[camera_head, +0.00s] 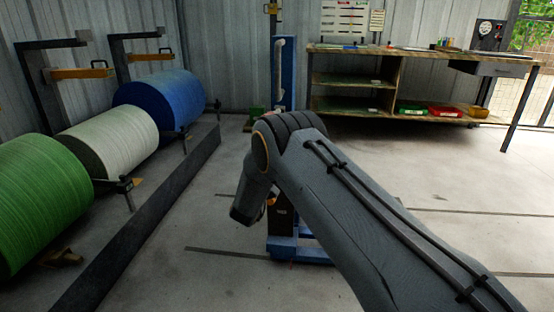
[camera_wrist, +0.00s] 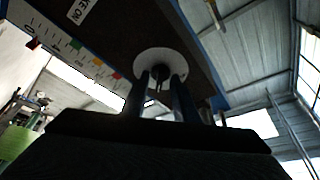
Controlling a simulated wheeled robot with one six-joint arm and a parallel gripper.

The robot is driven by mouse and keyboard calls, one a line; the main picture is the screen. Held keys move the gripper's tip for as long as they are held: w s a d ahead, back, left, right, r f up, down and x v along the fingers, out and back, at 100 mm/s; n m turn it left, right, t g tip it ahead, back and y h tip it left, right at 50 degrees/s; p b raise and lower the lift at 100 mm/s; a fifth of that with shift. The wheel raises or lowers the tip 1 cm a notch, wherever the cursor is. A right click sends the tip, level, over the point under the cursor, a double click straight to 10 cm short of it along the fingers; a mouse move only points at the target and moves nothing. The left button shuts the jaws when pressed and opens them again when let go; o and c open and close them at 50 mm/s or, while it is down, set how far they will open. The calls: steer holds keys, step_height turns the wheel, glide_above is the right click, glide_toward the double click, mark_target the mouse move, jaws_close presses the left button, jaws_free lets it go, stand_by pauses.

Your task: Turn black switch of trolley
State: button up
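In the wrist view a dark panel (camera_wrist: 120,35) with blue edges carries a round white disc (camera_wrist: 160,62). A small black switch (camera_wrist: 159,84) shows at the disc. My gripper (camera_wrist: 161,80) has its two fingers apart, one on each side of the switch, with pale disc visible between. Whether either finger touches the switch is unclear. In the head view the trolley's blue base (camera_head: 284,248) stands on the floor behind my arm. My arm hides much of the trolley, and my fingers do not show there.
Green (camera_head: 40,195), white (camera_head: 112,140) and blue (camera_head: 162,100) rolls lie on the left behind a dark floor beam (camera_head: 150,225). A wooden workbench (camera_head: 350,85) with red and green bins stands at the back right. The floor on the right is clear.

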steer(key=p+v, duration=0.1)
steer(key=v, duration=0.6)
steer(key=shift+s+f+p, duration=0.15)
steer(key=shift+s+p, duration=0.2)
steer(key=shift+a, duration=0.1)
